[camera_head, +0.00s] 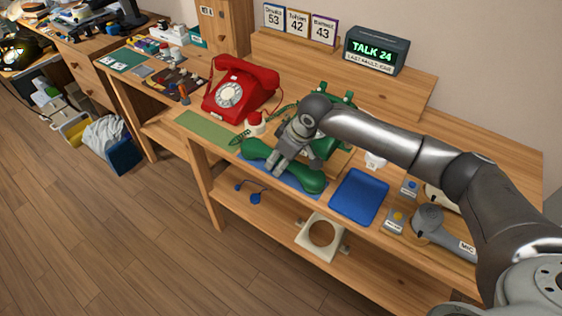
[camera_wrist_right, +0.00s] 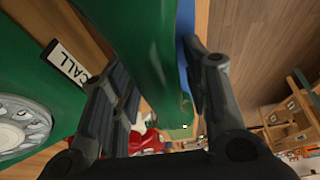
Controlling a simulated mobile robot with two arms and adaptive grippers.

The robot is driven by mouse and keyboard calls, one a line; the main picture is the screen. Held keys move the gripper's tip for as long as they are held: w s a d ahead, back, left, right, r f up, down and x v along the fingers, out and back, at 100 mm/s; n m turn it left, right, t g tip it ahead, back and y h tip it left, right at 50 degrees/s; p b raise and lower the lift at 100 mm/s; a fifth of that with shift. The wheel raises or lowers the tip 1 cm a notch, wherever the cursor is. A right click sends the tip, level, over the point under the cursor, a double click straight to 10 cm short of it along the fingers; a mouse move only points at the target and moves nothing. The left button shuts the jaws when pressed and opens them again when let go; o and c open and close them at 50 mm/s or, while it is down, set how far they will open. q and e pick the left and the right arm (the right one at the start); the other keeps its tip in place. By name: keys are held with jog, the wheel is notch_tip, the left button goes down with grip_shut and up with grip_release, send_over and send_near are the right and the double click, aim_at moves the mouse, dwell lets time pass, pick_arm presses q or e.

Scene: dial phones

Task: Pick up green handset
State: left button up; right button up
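The green handset (camera_head: 312,182) lies on a blue mat (camera_head: 292,187) along the desk's front edge. The green phone body (camera_head: 326,147) stands behind it, partly hidden by my arm. My right gripper (camera_head: 281,163) is down over the middle of the handset. In the right wrist view, the handset (camera_wrist_right: 150,45) lies between the two fingers of my right gripper (camera_wrist_right: 160,85). A strip of blue shows between the handset and the right-hand finger, so the fingers look open around it. Contact on the other side is unclear. My left gripper is not in view.
A red dial phone (camera_head: 240,90) stands to the left, behind a green mat (camera_head: 205,130). A blue tray (camera_head: 359,196) lies to the right, near a grey microphone (camera_head: 440,232). A display box (camera_head: 376,51) and number cards (camera_head: 297,23) stand at the back.

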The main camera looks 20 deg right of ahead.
grip_shut()
jog(key=shift+r, duration=0.1)
